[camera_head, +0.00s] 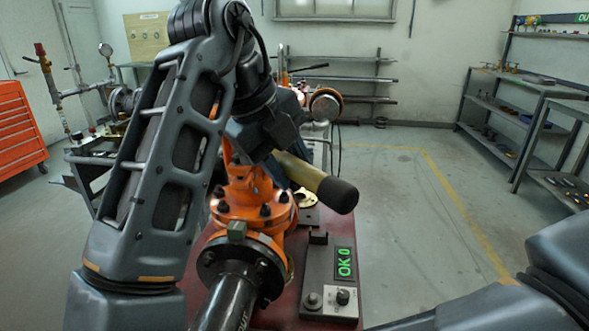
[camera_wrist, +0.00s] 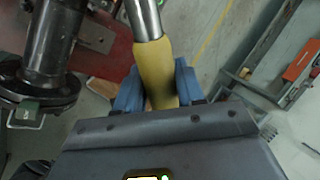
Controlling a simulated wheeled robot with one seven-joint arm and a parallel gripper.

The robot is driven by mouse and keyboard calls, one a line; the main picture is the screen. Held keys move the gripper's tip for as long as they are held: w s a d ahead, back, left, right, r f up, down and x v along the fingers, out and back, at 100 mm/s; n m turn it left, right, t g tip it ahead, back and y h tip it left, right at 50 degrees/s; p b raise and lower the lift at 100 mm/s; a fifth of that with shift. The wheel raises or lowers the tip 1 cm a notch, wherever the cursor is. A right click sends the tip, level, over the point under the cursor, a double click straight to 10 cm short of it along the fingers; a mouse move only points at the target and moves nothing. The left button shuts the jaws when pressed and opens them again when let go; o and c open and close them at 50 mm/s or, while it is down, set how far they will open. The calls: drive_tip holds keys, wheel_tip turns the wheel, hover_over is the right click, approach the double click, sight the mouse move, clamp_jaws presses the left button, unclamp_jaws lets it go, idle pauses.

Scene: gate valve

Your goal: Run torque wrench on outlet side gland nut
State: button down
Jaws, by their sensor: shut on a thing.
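My gripper (camera_head: 282,158) is shut on the torque wrench (camera_head: 308,177), above and behind the orange gate valve (camera_head: 262,192). The wrench's yellow grip and thick black end stick out to the lower right. In the wrist view the blue fingers (camera_wrist: 156,92) close around the yellow grip (camera_wrist: 157,62), and a metal shaft runs up out of frame. The wrench's working end is out of sight in the wrist view and hidden in the head view. I cannot make out the outlet side gland nut; my arm and gripper cover the valve's upper part.
The black outlet pipe (camera_head: 236,290) is bolted to the valve at the front. A grey box with a green "OK 0" display (camera_head: 345,263) sits right of it on the dark red bench. Shelves (camera_head: 520,100) stand far right.

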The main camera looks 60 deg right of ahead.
drive_tip(key=shift+w+d+b, duration=0.1)
drive_tip(key=shift+w+d, duration=0.2)
drive_tip(key=shift+w, duration=0.45)
drive_tip(key=shift+w+d+b, duration=0.15)
drive_tip(key=shift+w+d, duration=0.15)
drive_tip(key=shift+w, duration=0.45)
drive_tip(key=shift+w+d+b, duration=0.1)
drive_tip(key=shift+w+d, duration=0.2)
drive_tip(key=shift+w, duration=0.45)
drive_tip(key=shift+w+d, duration=0.2)
drive_tip(key=shift+w, duration=0.15)
drive_tip(key=shift+f+b, duration=0.15)
drive_tip(key=shift+b, duration=0.2)
drive_tip(key=shift+f+b, duration=0.65)
drive_tip(key=shift+f, duration=0.15)
drive_tip(key=shift+f+b, duration=0.6)
drive_tip(key=shift+b, duration=0.05)
idle(1.1)
drive_tip(key=shift+r, duration=0.35)
idle(0.7)
drive_tip(key=shift+r+p, duration=1)
drive_tip(key=shift+r, duration=0.2)
